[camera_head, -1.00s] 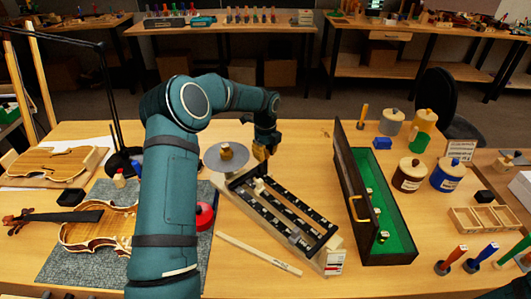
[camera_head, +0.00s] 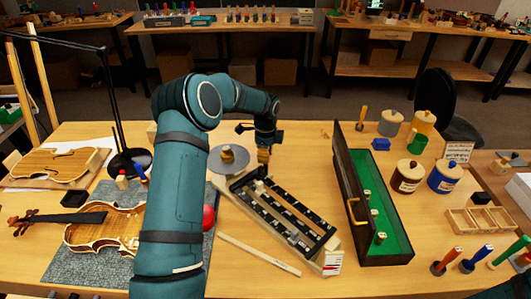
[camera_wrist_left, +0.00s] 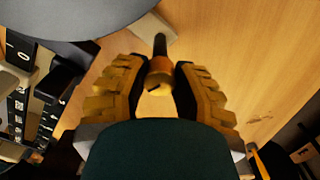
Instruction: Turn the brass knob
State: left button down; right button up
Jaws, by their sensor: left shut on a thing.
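The brass knob (camera_wrist_left: 159,76) shows in the left wrist view on the end of a short dark shaft, with a dark mark on its face. My left gripper (camera_wrist_left: 160,84) has its ridged yellow fingers on either side of the knob and is shut on it. In the head view my left gripper (camera_head: 263,154) is at the far end of the black slotted frame (camera_head: 285,215), just right of the grey disc (camera_head: 240,157). The knob is hidden there by the gripper. My right gripper is not in view.
A small brown piece (camera_head: 227,156) sits on the disc. An open green-lined case (camera_head: 390,225) stands right of the frame, and a pale wooden stick (camera_head: 260,254) lies in front. A violin body (camera_head: 100,228) lies on a grey mat at left. Jars stand at back right.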

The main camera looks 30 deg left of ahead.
pick_arm(q)
jog(key=shift+d+n, duration=0.1)
jog(key=shift+n, duration=1.9)
jog(key=c, duration=0.7)
grip_release()
jog(key=shift+w+r, duration=0.1)
jog(key=shift+r, duration=0.45)
notch_tip(320, 180, up, 11)
jog(key=shift+f, duration=0.1)
